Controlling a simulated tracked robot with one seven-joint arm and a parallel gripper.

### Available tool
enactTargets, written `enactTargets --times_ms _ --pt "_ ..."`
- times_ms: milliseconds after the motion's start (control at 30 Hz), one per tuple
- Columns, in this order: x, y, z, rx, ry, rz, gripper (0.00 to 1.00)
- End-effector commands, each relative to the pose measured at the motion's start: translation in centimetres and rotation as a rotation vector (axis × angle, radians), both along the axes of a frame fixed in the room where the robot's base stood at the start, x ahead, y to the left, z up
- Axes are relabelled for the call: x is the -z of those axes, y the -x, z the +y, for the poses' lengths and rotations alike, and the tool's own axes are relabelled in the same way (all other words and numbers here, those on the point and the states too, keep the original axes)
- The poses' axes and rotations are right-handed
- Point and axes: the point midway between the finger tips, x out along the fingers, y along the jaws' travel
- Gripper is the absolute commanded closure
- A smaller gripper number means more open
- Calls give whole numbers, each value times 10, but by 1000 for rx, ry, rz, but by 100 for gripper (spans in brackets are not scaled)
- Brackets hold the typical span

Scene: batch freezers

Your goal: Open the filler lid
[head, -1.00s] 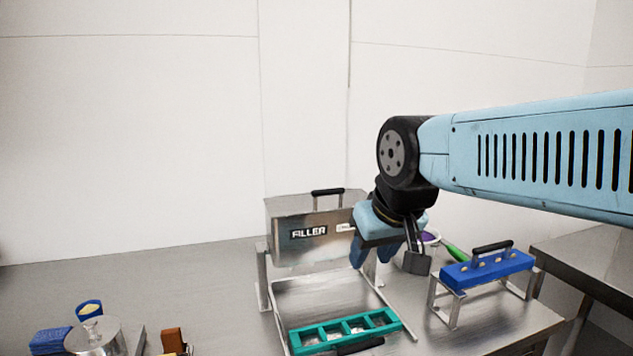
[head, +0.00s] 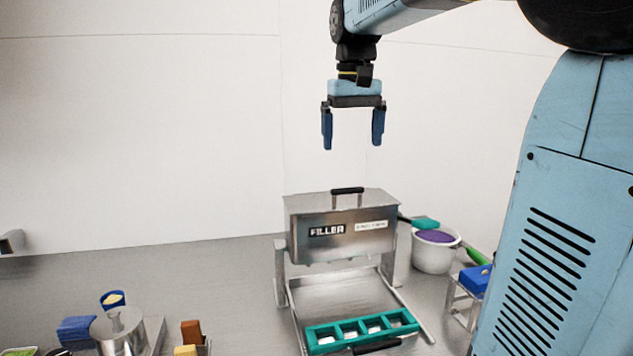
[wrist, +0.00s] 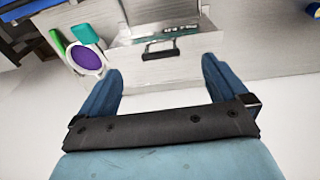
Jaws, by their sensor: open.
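The filler (head: 340,230) is a steel box labelled FILLER on the counter. Its flat lid (head: 310,200) is shut on top and carries a black bar handle (head: 347,190). My gripper (head: 352,145) is open and empty, pointing down, well above the lid handle in the head view. In the wrist view the handle (wrist: 161,50) shows beyond and between my open fingers (wrist: 162,85); nothing is touching it.
A teal mould tray (head: 362,331) lies on the rails at the filler's front. A white pot (head: 434,256) with purple content stands at its right, and a blue mould (head: 474,279) on a stand is partly hidden by my arm. A steel pot (head: 118,335) stands at front left.

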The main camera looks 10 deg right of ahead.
Motion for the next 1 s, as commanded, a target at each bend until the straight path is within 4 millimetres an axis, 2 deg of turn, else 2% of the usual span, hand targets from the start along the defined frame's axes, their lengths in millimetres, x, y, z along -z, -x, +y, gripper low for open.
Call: enactTargets --times_ms 33,200,333,467,633,1000 --pt "-6 -14 -3 2 -7 22 0" --pt "-19 -39 -8 -1 -26 75 0" --pt "-23 -47 -10 -2 -34 95 0" --pt "-19 -49 -11 -2 -36 101 0" --pt "2 -48 -11 -2 -35 102 0" --pt "68 -48 -11 -2 -35 101 0"
